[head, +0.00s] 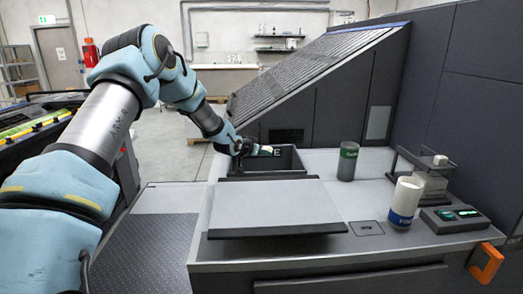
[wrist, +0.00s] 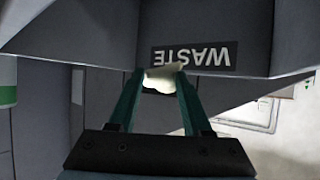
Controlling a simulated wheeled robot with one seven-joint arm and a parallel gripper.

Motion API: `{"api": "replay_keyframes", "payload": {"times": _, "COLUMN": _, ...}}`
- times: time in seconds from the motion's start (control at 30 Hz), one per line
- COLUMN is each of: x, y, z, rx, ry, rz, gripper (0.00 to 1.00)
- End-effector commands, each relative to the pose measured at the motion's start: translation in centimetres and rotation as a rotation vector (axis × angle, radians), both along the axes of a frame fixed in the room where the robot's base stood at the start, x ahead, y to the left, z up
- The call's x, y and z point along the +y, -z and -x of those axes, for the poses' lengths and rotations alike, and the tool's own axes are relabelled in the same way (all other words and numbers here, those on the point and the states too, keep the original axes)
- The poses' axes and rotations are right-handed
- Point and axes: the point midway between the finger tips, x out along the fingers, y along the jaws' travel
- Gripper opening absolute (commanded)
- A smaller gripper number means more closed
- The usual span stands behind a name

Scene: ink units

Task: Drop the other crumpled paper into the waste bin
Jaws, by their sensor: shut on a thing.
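My gripper (head: 252,149) is at the waste bin (head: 296,162), a dark open box at the back left of the console top. In the wrist view my gripper (wrist: 160,82) has its two green fingers shut on a crumpled paper (wrist: 160,78), which is off-white. The paper is close to the bin's WASTE label (wrist: 192,55), which appears upside down there. In the head view the fingers are over the bin's opening, and the label is partly hidden behind them. The bin's floor and anything lying on it are hidden.
A white and blue cup (head: 405,202) stands farther right, by a small device (head: 454,219). A flat grey plate (head: 275,208) lies in front of the bin. A slanted panel (head: 310,70) rises behind.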

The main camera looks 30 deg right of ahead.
Motion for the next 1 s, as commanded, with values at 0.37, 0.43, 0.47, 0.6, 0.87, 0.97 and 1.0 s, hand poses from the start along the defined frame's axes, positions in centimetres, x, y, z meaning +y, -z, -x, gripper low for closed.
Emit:
{"api": "replay_keyframes", "payload": {"times": 0.37, "x": -0.01, "y": 0.20, "z": -0.01, "rx": -0.001, "ry": 0.000, "rz": 0.001, "gripper": 0.58}}
{"api": "replay_keyframes", "payload": {"times": 0.43, "x": -0.01, "y": 0.20, "z": -0.01, "rx": -0.001, "ry": 0.000, "rz": 0.001, "gripper": 0.66}}
{"api": "replay_keyframes", "payload": {"times": 0.47, "x": -0.01, "y": 0.20, "z": -0.01, "rx": -0.001, "ry": 0.000, "rz": 0.001, "gripper": 0.69}}
{"api": "replay_keyframes", "payload": {"times": 0.6, "x": -0.02, "y": 0.19, "z": -0.01, "rx": -0.001, "ry": 0.000, "rz": 0.001, "gripper": 0.84}}
{"api": "replay_keyframes", "payload": {"times": 0.87, "x": 0.05, "y": 0.16, "z": 0.02, "rx": -0.001, "ry": 0.000, "rz": 0.001, "gripper": 0.84}}
{"api": "replay_keyframes", "payload": {"times": 0.97, "x": 0.45, "y": -0.09, "z": 0.24, "rx": -0.002, "ry": 0.000, "rz": 0.001, "gripper": 0.84}}
{"api": "replay_keyframes", "payload": {"times": 1.0, "x": 0.75, "y": -0.24, "z": 0.41, "rx": -0.002, "ry": 0.000, "rz": 0.001, "gripper": 0.84}}
